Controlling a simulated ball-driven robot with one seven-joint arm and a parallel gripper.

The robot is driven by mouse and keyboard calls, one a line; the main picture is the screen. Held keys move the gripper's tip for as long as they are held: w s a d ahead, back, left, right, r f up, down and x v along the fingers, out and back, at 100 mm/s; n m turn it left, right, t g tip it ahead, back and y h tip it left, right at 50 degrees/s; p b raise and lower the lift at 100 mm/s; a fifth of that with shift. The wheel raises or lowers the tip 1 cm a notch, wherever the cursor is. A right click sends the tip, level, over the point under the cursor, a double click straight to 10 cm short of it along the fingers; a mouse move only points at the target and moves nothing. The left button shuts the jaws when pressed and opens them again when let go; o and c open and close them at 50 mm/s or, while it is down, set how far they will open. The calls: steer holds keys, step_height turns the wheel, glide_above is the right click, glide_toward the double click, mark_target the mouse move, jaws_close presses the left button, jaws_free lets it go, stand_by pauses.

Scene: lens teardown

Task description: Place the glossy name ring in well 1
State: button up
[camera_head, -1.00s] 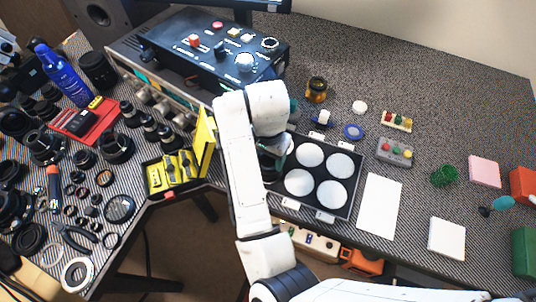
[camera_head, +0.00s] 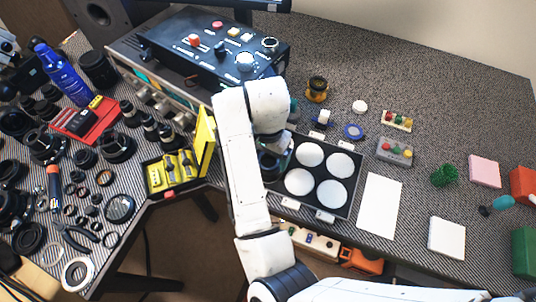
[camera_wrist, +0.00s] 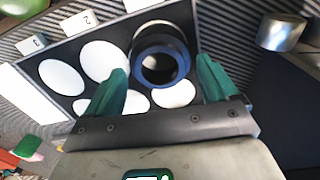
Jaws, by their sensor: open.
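The black tray (camera_head: 352,208) holds round white wells; it also shows in the wrist view (camera_wrist: 62,98). A dark ring with a glossy blue inner face (camera_wrist: 184,70), which looks like the name ring, stands over the tray's upper right well in the wrist view. Whether it rests flat on the well floor I cannot tell. My gripper (camera_wrist: 162,80) has its green fingers spread wide. The ring lies beyond and between the fingertips, with no clear contact. In the head view my arm partly hides the tray's left column. Small label plates (camera_wrist: 82,20) line one tray edge; their numbers are hard to read.
A black control box (camera_head: 200,50) stands behind my arm. A yellow case (camera_head: 172,172) lies open left of it. A white sheet (camera_head: 380,205) lies right of the tray. Small coloured parts (camera_head: 396,121) lie farther back. Open desk lies between them.

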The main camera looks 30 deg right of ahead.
step_height(320, 180, up, 11)
steer(key=p, duration=0.3)
steer(key=shift+r, duration=0.2)
steer(key=s+d+f+n+t+h, duration=0.1)
steer(key=s+d+f+n+h, duration=0.15)
steer(key=d, duration=0.65)
steer(key=s+d+f+n+t+h, duration=0.1)
steer(key=s+d+n+h, duration=0.15)
steer(key=d, duration=0.55)
steer(key=s+a+f+n+y, duration=0.1)
steer(key=s+a+f+n, duration=0.1)
steer(key=s, duration=0.4)
steer(key=s+a+f+n+y, duration=0.2)
steer(key=s+a+f, duration=0.2)
steer(key=s, duration=0.2)
steer(key=s+a+f+n+g+y, duration=0.1)
steer(key=s+a+f+n, duration=0.1)
steer(key=s, duration=0.4)
steer(key=shift+s+a+f+n+y, duration=0.1)
steer(key=shift+a+f+n+y, duration=0.1)
steer(key=shift+a+f, duration=0.25)
steer(key=shift+a+f+n+y, duration=0.1)
steer(key=shift+a+f+y, duration=0.1)
steer(key=shift+f, duration=0.3)
